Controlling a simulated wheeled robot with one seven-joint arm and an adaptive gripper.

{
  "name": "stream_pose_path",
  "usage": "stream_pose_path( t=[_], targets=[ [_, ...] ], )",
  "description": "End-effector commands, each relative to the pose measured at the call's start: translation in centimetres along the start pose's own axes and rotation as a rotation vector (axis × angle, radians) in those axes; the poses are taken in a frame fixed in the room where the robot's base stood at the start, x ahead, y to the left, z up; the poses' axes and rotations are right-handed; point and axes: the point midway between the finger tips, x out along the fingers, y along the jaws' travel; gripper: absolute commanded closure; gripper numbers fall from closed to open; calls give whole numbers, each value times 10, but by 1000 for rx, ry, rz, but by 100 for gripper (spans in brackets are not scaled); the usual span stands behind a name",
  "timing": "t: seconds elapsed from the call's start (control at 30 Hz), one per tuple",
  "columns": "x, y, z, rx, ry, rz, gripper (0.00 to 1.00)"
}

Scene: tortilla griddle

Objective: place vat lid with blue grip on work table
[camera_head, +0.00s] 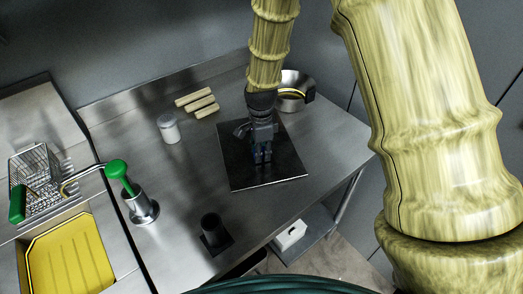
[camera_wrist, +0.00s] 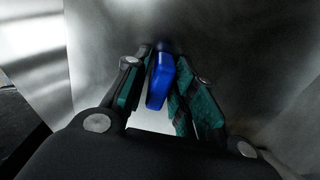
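The vat lid (camera_head: 241,172) is a dark, square, flat plate over the middle of the steel work table (camera_head: 185,200). I cannot tell whether it rests on the table or hangs just above it. My gripper (camera_head: 262,155) points down at the middle of the lid. In the wrist view, the upright blue grip (camera_wrist: 158,82) stands between the fingertips of my gripper (camera_wrist: 163,62). The fingers are drawn in close on both sides of it and look shut on it. In the head view the gripper mostly hides the blue grip.
A white-capped shaker (camera_head: 169,129), several pale sticks (camera_head: 198,101) and a round steel bowl (camera_head: 292,92) stand behind the lid. A dark cylinder (camera_head: 212,230) and a green-handled press (camera_head: 141,208) are at front left. A yellow-filled vat (camera_head: 75,262) and wire basket (camera_head: 38,178) lie left.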

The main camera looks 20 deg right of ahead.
Motion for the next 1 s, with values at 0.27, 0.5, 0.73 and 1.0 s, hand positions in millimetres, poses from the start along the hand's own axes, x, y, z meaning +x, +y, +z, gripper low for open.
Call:
stream_pose_path(
  t=[0.27,0.5,0.73,1.0],
  targets=[
    [0,0,0,0,0,0,63],
    [-9,-1,0,0,0,-2,63],
    [-35,-2,0,0,1,-5,63],
    [-70,-1,0,0,1,-3,63]
  ],
)
